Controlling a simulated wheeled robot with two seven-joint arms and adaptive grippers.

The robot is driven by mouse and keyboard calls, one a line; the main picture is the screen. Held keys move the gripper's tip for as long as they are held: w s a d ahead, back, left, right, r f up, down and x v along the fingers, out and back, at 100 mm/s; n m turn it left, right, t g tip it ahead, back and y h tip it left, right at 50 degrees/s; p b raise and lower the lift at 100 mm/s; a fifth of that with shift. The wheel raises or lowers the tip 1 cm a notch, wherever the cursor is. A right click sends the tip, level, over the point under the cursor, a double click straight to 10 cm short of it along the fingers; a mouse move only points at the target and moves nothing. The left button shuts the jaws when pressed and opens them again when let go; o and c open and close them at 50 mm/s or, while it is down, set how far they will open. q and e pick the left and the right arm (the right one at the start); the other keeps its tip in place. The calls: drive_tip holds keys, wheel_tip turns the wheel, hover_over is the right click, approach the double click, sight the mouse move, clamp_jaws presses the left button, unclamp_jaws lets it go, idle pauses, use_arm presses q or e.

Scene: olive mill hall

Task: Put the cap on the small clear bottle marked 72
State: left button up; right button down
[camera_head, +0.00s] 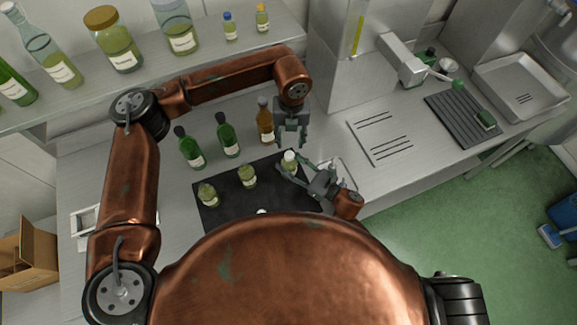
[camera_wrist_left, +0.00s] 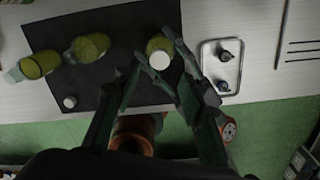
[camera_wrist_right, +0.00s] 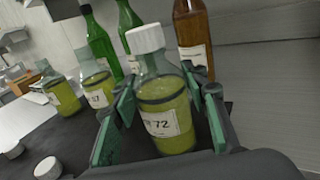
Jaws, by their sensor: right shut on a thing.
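The small clear bottle marked 72 (camera_wrist_right: 165,110) holds yellow-green oil and stands upright on the dark mat (camera_head: 225,209). A white cap (camera_wrist_right: 146,38) sits on its mouth; whether it is screwed tight I cannot tell. The capped bottle also shows in the head view (camera_head: 290,166) and left wrist view (camera_wrist_left: 157,46). My right gripper (camera_wrist_right: 163,112) is shut on the bottle's body, one finger on each side. My left gripper (camera_head: 292,143) is just above the cap, with its fingers apart and nothing between them.
Other small oil bottles (camera_head: 247,175) (camera_head: 208,195) stand on the mat to the left. Loose white caps (camera_wrist_right: 47,168) (camera_wrist_right: 14,150) lie on the mat. Green bottles (camera_head: 228,135) and an amber bottle (camera_head: 265,122) stand behind. A small tray (camera_wrist_left: 207,78) lies right of the mat.

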sight(290, 154)
use_arm(q)
drive_tip(key=shift+f, duration=3.95)
use_arm(e)
drive_tip(key=shift+r, duration=0.1)
use_arm(q)
drive_tip(key=shift+c, duration=0.2)
clamp_jaws()
